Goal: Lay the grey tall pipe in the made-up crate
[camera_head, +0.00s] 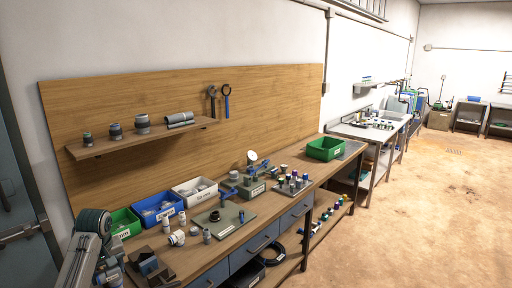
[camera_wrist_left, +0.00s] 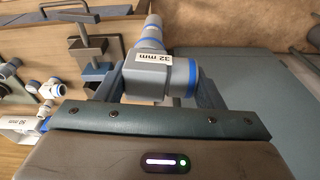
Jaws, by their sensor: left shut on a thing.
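My left gripper (camera_head: 108,264) is low at the left front of the bench in the head view. In the left wrist view its two fingers (camera_wrist_left: 155,85) are shut on a grey fitting (camera_wrist_left: 148,76) with blue collars and a "32 mm" label. A narrower grey end of the fitting points away from the gripper. A green crate (camera_head: 325,149) stands open at the bench's far end; I cannot tell whether it is the made-up crate. I cannot pick out a separate grey tall pipe with certainty. My right gripper is not in view.
Green (camera_head: 124,223), blue (camera_head: 158,207) and white (camera_head: 194,191) bins line the back of the bench (camera_head: 262,222). Several fittings and a dark clamp-like block (camera_head: 150,268) lie in front. A wall shelf (camera_head: 140,143) holds grey pipe parts. Floor at right is clear.

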